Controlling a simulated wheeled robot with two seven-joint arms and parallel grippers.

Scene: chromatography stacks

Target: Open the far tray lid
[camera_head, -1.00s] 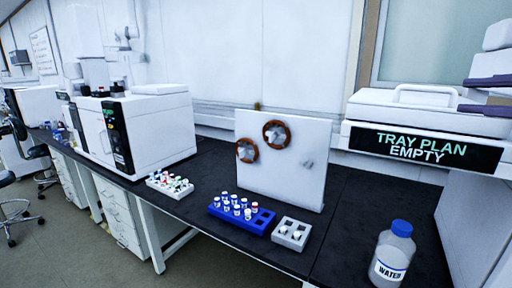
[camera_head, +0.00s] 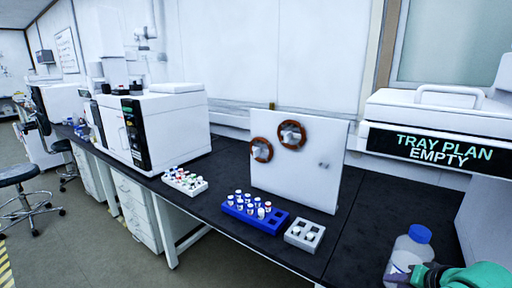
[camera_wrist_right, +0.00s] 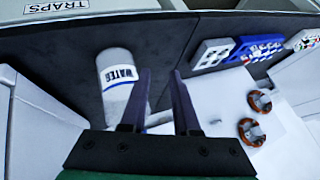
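A white lid (camera_head: 395,99) with a raised bar handle (camera_head: 449,92) lies flat on the white tray unit at the right in the head view. It looks closed. The unit's black display (camera_head: 430,151) reads "TRAY PLAN EMPTY". No second lid can be made out. My right gripper's fingers (camera_wrist_right: 161,73) are apart with nothing between them in the right wrist view, above the bench and beside the water bottle. Its green body shows at the head view's lower right, below the lid and apart from it. My left gripper is not in view.
The water bottle (camera_head: 411,250) stands close to my right gripper and also shows in the wrist view (camera_wrist_right: 117,82). A white panel (camera_head: 321,181) with two brown rings stands behind a blue vial rack (camera_head: 277,220) and a grey rack (camera_head: 305,235). Instruments stand farther left.

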